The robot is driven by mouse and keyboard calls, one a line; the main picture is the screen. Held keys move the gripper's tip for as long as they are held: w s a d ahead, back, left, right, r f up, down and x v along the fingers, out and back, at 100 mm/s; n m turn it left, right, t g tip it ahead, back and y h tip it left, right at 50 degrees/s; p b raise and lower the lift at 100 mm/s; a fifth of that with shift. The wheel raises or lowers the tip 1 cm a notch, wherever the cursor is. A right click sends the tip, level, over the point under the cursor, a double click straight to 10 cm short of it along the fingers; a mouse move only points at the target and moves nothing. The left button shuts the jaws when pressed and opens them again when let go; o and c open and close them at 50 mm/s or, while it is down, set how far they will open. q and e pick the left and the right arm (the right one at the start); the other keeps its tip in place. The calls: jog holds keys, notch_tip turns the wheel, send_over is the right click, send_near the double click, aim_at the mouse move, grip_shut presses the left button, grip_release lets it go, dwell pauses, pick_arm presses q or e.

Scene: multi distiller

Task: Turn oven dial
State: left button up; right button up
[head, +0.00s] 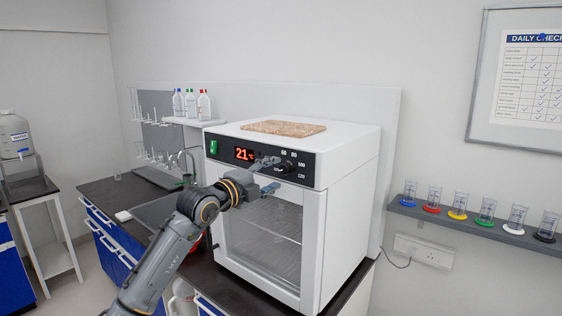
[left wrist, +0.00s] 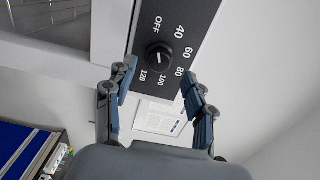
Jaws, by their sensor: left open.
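The oven (head: 262,200) is a white box with a glass door, standing on the dark bench. Its black panel carries a red display reading 21 and a round dial (head: 286,167) at the right, partly behind my gripper. In the left wrist view the black dial (left wrist: 158,56) sits beside the marks OFF, 40, 60, 80, 100 and 120. My left gripper (head: 268,176) is at the panel, in front of the dial. Its fingers (left wrist: 161,100) are open and empty, with the dial ahead of the gap between them; contact does not show. My right gripper is not in view.
A brown board (head: 283,128) lies on top of the oven. A sink and tap (head: 188,163) are to the left, below a shelf (head: 194,122) with bottles. A wall rack (head: 470,231) with several cylinders is to the right. A cable hangs from the wall socket (head: 423,250).

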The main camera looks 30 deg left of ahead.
aim_at(283, 170)
pick_arm(q)
jog(key=shift+w+d+p, duration=0.15)
jog(key=shift+w+p, duration=0.55)
jog(key=shift+w, duration=1.4)
jog(key=c, duration=1.1)
